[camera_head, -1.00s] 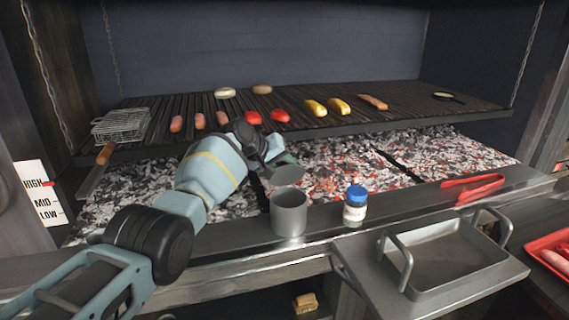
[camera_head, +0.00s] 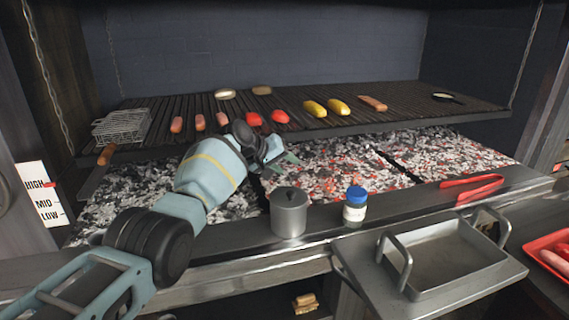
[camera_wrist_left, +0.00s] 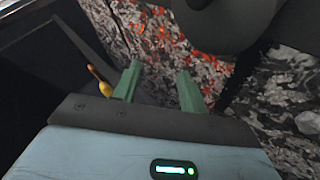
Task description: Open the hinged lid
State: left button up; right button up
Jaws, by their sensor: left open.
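A small grey metal pot (camera_head: 289,217) stands upright on the ledge in front of the coals. My left gripper (camera_head: 291,162) is above and behind the pot, over the coals, apart from the lid. In the left wrist view its two green fingers (camera_wrist_left: 158,74) are spread with nothing between them. A dark rounded shape at the top of that view may be the pot. My right gripper is not in view.
A blue-capped jar (camera_head: 355,206) stands just right of the pot. Red tongs (camera_head: 472,187) and a metal tray (camera_head: 445,260) are farther right. The grill grate (camera_head: 400,100) with sausages and vegetables is behind. Glowing coals (camera_head: 330,165) lie below it.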

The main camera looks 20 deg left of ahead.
pick_arm(q)
jog(key=p+v, duration=0.3)
jog(key=v, duration=0.4)
jog(key=shift+r+p, duration=0.3)
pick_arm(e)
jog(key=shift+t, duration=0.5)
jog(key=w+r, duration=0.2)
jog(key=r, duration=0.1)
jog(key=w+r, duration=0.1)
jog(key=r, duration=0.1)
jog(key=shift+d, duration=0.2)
pick_arm(q)
jog(key=shift+s+a+f, duration=0.1)
jog(key=shift+s, duration=0.1)
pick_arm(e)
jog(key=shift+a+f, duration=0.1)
